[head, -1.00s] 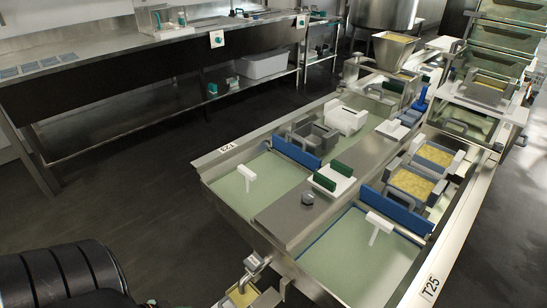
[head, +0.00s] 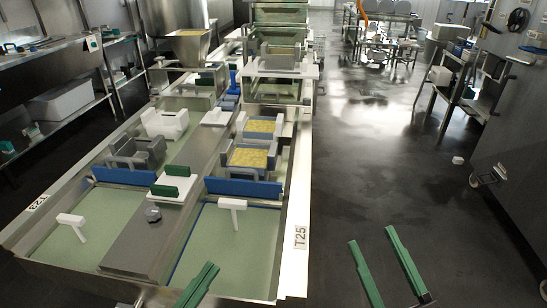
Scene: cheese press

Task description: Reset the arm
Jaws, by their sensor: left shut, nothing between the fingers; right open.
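My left gripper (head: 211,266) shows at the bottom of the head view, left of the middle. Its green fingers are together with nothing between them, and they appear in front of the near end of the right-hand basin. My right gripper (head: 371,236) is at the bottom right. Its two green fingers are spread apart and empty, with dark floor behind them. Most of both arms is out of view.
The long steel table (head: 137,236) holds pale green basins, white T-handled tools (head: 233,205), blue dividers (head: 243,188) and yellow-filled grey moulds (head: 249,157). A steel hopper (head: 188,46) stands behind.

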